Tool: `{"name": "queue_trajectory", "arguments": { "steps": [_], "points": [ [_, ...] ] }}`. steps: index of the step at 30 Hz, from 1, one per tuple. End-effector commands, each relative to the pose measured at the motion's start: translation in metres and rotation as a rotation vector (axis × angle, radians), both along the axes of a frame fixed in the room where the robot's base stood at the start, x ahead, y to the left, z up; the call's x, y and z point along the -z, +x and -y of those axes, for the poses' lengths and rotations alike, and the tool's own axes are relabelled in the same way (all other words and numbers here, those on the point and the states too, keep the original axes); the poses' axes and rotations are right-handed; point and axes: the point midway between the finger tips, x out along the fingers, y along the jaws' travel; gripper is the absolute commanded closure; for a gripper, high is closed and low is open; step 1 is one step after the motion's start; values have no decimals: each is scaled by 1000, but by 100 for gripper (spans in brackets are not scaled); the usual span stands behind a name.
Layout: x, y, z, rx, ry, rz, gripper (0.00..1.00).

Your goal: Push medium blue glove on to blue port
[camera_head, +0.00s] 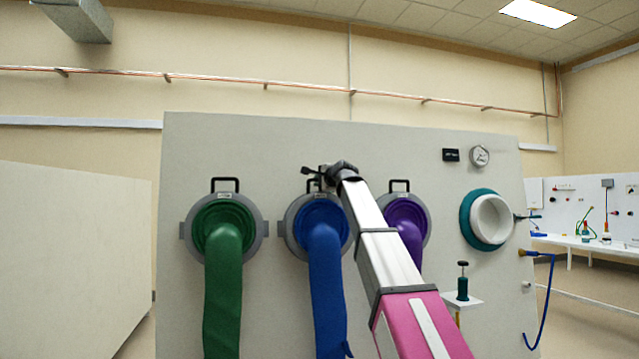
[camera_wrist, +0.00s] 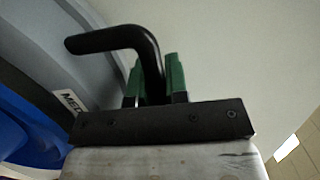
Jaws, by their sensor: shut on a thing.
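The blue glove (camera_head: 325,270) hangs down from the blue port (camera_head: 296,240), the middle one of the three gloved ports on the pale panel. The port's grey ring has a black handle at its top; this handle (camera_wrist: 118,38) shows large in the wrist view. My gripper (camera_wrist: 153,80) has green finger pads, shut on the black handle. In the head view my gripper (camera_head: 318,172) is at the top of the blue port, partly hidden by my arm. The wrist view also shows part of the blue glove (camera_wrist: 30,135) and a partly hidden label on the grey ring.
A green glove (camera_head: 223,280) in its port is at left. A purple glove (camera_head: 408,225) is at right, partly behind my arm. A white round port (camera_head: 490,220), a gauge (camera_head: 480,156) and a small shelf (camera_head: 461,301) are farther right.

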Motion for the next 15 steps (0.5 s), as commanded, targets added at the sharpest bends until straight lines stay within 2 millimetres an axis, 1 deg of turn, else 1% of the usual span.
{"name": "queue_trajectory", "arguments": {
  "steps": [15],
  "points": [
    [-5,-2,2,3,-3,7,100]
  ]
}}
